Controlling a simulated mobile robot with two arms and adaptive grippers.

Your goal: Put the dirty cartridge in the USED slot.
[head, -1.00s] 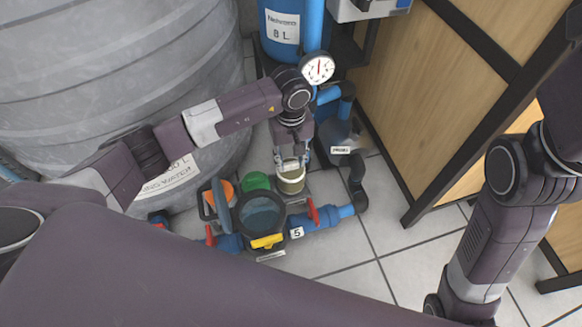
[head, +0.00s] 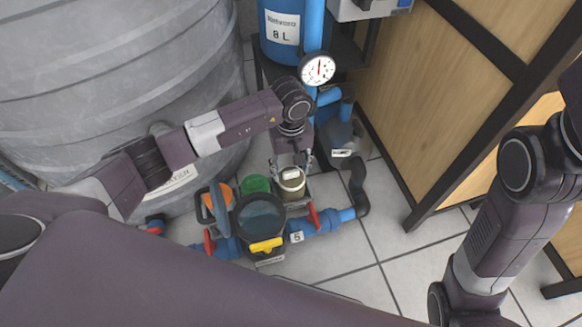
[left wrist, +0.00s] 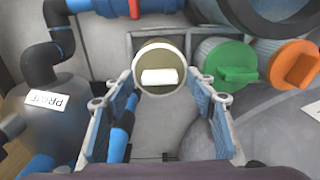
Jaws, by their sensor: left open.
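A beige cartridge (head: 290,192) with a white bar handle on top stands at the rack beside the green cap; it looks like the dirty one. It also shows in the left wrist view (left wrist: 162,57). My left gripper (head: 291,163) is open above it, with its fingertips spread to either side of the cartridge and a visible gap on each side. Both fingers also show in the left wrist view (left wrist: 165,92). The grey rack (left wrist: 139,39) is partly hidden behind the cartridge, and I cannot read a USED label. My right gripper is out of view; only my right arm shows.
A green cap (head: 256,184) and an orange cap (left wrist: 294,66) sit beside the cartridge. In front is a round dark housing (head: 260,216) with a yellow handle (head: 266,245) and red valve levers (head: 314,214). A pressure gauge (head: 317,69) and pump (head: 338,138) stand close behind.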

